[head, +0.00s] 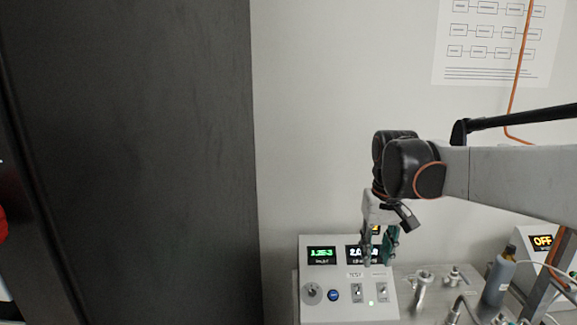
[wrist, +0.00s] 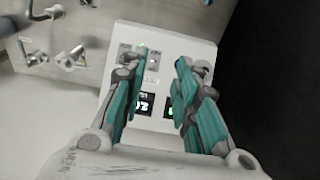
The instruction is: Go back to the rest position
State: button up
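My gripper (head: 378,260) hangs fingers down in front of a white control box (head: 330,275) in the head view, partly covering its right display. In the wrist view my gripper (wrist: 161,58) shows two teal-and-grey fingers standing apart with nothing held between them. The control box (wrist: 190,45) lies beyond the fingertips; I cannot tell whether they touch it. Its left display (head: 321,255) glows green and its right display (head: 358,253) glows white. Below them are a round knob (head: 312,293), a blue button (head: 333,295) and two toggle switches.
Metal fittings (head: 422,287) and a grey bottle (head: 498,275) stand right of the box. A second box with an orange OFF display (head: 542,242) is at the far right. A tall dark panel (head: 130,160) fills the left.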

jog(key=s+f+t+b, duration=0.1)
jog(key=s+f+t, duration=0.2)
jog(key=s, duration=0.7)
jog(key=s+f+t+b, duration=0.2)
jog(key=s+f+t, duration=0.1)
jog(key=s, duration=0.7)
jog(key=shift+f, duration=0.75)
